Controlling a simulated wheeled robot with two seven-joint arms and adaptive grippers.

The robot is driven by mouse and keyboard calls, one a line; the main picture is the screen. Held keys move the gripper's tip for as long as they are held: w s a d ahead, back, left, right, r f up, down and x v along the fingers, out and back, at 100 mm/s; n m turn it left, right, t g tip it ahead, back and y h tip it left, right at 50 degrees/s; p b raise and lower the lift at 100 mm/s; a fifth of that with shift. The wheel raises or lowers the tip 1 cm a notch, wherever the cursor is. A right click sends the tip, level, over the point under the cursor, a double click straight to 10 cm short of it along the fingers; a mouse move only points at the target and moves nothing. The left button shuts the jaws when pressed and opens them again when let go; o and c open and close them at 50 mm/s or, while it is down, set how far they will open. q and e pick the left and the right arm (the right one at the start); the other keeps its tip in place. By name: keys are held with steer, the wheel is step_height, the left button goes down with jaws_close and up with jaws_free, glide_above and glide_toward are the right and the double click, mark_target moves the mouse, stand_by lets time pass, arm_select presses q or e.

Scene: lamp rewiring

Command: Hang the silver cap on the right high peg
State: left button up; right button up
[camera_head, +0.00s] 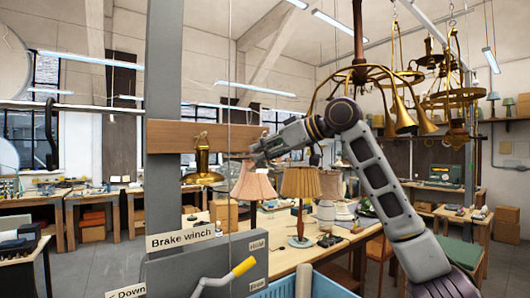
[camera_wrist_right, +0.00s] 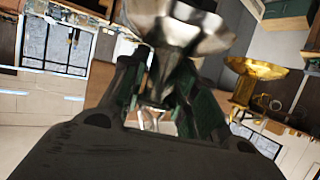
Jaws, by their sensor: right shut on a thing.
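My right gripper (camera_head: 258,153) is at the right end of the wooden peg board (camera_head: 170,136). In the right wrist view the gripper (camera_wrist_right: 172,98) is shut on the silver cap (camera_wrist_right: 185,32), whose shiny flared rim points away from the palm. The silver cap cannot be made out clearly in the head view. A gold cap (camera_head: 204,165) hangs at the left part of the board, rim down; it also shows in the right wrist view (camera_wrist_right: 250,80). The right high peg cannot be made out behind my gripper. My left gripper is not in view.
A grey post (camera_head: 164,60) carries the board. Two shaded lamps, one pink (camera_head: 254,184) and one tan (camera_head: 300,182), stand below my right arm. A brass chandelier (camera_head: 360,75) hangs above the arm. A brake winch box (camera_head: 205,270) with a yellow-handled crank is in front.

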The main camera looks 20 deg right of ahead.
steer(key=shift+f, duration=0.5)
stand_by(0.4)
steer(key=o, duration=1.2)
steer(key=shift+c, duration=0.2)
steer(key=v, duration=1.2)
stand_by(1.5)
